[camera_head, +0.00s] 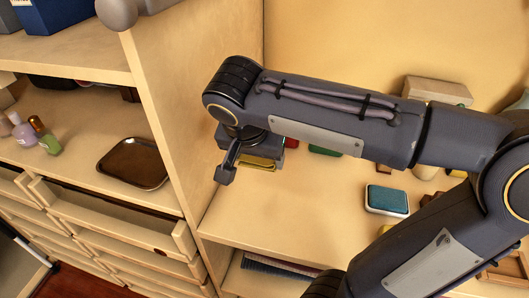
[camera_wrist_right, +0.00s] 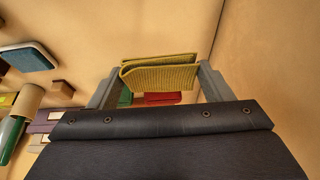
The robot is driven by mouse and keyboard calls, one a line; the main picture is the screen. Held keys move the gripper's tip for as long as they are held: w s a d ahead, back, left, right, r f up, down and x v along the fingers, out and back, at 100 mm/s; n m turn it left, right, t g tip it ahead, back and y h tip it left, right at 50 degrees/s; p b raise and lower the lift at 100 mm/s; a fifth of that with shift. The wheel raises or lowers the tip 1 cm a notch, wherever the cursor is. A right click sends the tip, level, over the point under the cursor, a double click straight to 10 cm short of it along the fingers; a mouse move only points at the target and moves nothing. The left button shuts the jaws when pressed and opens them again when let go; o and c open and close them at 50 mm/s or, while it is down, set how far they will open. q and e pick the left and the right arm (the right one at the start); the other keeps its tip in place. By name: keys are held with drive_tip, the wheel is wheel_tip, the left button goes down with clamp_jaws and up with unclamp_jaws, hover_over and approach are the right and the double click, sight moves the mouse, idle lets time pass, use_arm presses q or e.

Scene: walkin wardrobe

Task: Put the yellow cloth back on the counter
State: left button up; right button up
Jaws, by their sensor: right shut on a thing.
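The yellow cloth is a folded, ribbed piece that shows in the head view (camera_head: 260,163) under my right wrist and in the right wrist view (camera_wrist_right: 160,74). My right gripper (camera_head: 250,158) is shut on it, with one finger at each end of the cloth in the wrist view. The arm hides part of the cloth in the head view. The pale wooden counter (camera_head: 320,205) lies below the gripper. I cannot tell whether the cloth touches it. My left gripper is not in view.
A blue-topped sponge-like block (camera_head: 387,199) lies on the counter to the right. A green item (camera_head: 325,151) sits behind the arm. An upright wooden panel (camera_head: 175,100) borders the counter on the left. Beyond it are a dark tray (camera_head: 134,163) and small bottles (camera_head: 45,138). The counter's front-left is clear.

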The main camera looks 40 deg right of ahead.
drive_tip(key=w+d+f, duration=0.2)
drive_tip(key=d, duration=0.1)
drive_tip(key=w+d+f, duration=0.6)
drive_tip(key=shift+d+f+p, duration=0.15)
drive_tip(key=shift+f+p, duration=0.05)
drive_tip(key=shift+p, duration=0.15)
drive_tip(key=shift+d+f, duration=0.15)
drive_tip(key=shift+f, duration=0.05)
drive_tip(key=shift+s+a+x, duration=0.1)
drive_tip(key=shift+a+x, duration=0.05)
drive_tip(key=shift+x, duration=0.8)
drive_tip(key=shift+s+a+x, duration=0.1)
drive_tip(key=shift+a+x, duration=0.1)
drive_tip(key=shift+x, duration=0.8)
drive_tip(key=shift+f, duration=0.15)
drive_tip(key=shift+f+b, duration=0.25)
drive_tip(key=shift+b, duration=0.15)
drive_tip(key=o, duration=1)
drive_tip(key=shift+r, duration=0.1)
drive_tip(key=shift+c, duration=0.2)
